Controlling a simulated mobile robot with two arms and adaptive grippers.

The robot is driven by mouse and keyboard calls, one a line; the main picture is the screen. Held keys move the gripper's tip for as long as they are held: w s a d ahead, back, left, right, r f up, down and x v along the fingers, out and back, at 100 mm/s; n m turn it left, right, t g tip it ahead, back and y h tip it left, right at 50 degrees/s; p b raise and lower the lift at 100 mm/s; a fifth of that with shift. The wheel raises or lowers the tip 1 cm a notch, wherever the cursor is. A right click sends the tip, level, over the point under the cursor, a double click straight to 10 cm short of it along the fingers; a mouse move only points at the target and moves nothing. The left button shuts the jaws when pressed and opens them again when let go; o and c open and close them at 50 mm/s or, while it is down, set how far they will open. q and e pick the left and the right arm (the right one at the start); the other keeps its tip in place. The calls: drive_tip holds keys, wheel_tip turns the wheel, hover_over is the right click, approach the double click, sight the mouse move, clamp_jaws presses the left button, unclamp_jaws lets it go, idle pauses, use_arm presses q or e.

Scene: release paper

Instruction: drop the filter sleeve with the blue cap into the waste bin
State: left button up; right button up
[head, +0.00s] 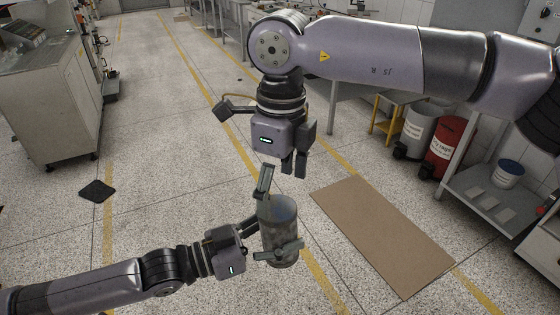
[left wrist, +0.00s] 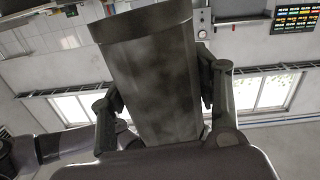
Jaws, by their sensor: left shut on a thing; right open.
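My left gripper (head: 277,216) is shut on a grey cylindrical filter sleeve (head: 280,232). The sleeve is held roughly upright above the floor, and its upper end looks dull bluish in the head view. In the left wrist view the sleeve (left wrist: 155,75) stands tilted between the two fingers, with a rim at its top. My right gripper (head: 294,168) is open and empty, pointing down just above and beside the sleeve. A grey bin (head: 418,128) and a red bin (head: 447,146) with a white label stand at the right; their labels are too small to read surely.
A brown mat (head: 383,235) lies on the floor at the right, and a small black mat (head: 97,190) at the left. A bucket with a blue rim (head: 508,173) stands on a low shelf at the far right. A cabinet (head: 48,115) stands at the left. The floor between is clear.

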sight(280, 208)
wheel_tip(280, 208, down, 6)
drive_tip(key=shift+r, duration=0.1)
idle(0.4)
drive_tip(key=c, duration=1.3)
use_arm(q)
drive_tip(key=o, duration=1.4)
use_arm(e)
drive_tip(key=shift+c, duration=1.1)
use_arm(q)
drive_tip(key=shift+a, duration=0.1)
